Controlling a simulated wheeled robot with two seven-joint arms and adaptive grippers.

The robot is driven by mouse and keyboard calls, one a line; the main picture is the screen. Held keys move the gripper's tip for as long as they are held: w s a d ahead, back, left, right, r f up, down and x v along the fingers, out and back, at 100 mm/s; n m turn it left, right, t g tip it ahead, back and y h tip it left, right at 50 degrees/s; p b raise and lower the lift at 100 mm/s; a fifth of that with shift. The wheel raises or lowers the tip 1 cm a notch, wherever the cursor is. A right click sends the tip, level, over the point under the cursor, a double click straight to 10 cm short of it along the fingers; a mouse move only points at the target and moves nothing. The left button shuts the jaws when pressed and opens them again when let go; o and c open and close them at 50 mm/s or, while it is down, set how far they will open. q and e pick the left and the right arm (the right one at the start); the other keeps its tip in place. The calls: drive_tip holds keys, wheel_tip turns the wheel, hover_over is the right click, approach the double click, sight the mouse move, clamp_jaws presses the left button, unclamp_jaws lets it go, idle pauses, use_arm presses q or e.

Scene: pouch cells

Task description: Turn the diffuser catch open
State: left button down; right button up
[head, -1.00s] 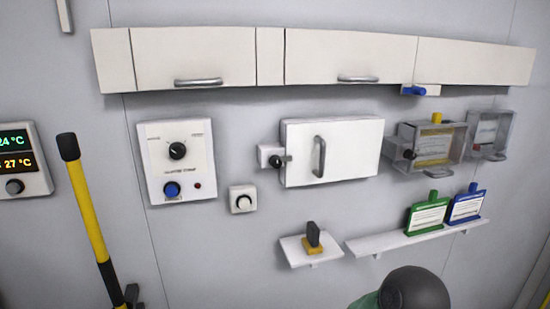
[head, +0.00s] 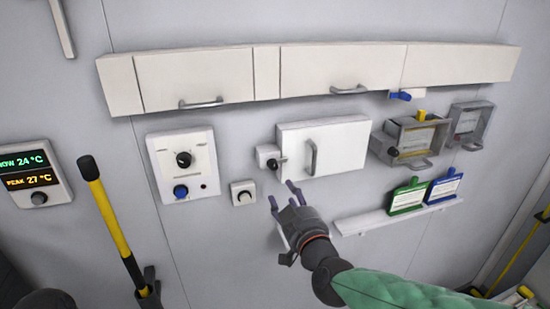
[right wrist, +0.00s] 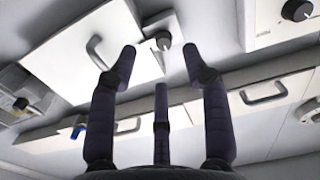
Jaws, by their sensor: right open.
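A white wall box with a closed door (head: 341,142) and grey handle is in the middle of the head view. What looks like the catch, a small black knob (head: 273,164) on a white block, sits at its left edge. My right gripper (head: 283,196) is open and empty, below and in front of this knob in the picture. In the right wrist view the knob (right wrist: 163,40) shows ahead, between the spread fingertips of the right gripper (right wrist: 160,58), apart from them. The door (right wrist: 75,62) is to its left there. My left gripper is out of view.
A dial panel (head: 156,158) and a small knob box (head: 243,186) are on the left. Long cabinets (head: 334,67) run above. Clear boxes (head: 432,158) and a shelf (head: 352,224) with green and blue pouches are on the right. A yellow pole (head: 108,225) stands left.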

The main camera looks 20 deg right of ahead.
sight(274, 168)
drive_tip(key=w, duration=0.3)
drive_tip(key=w+r, duration=0.1)
drive_tip(key=w, duration=0.3)
drive_tip(key=w+r+p, duration=0.1)
drive_tip(key=w, duration=0.2)
drive_tip(key=shift+w, duration=0.2)
clamp_jaws()
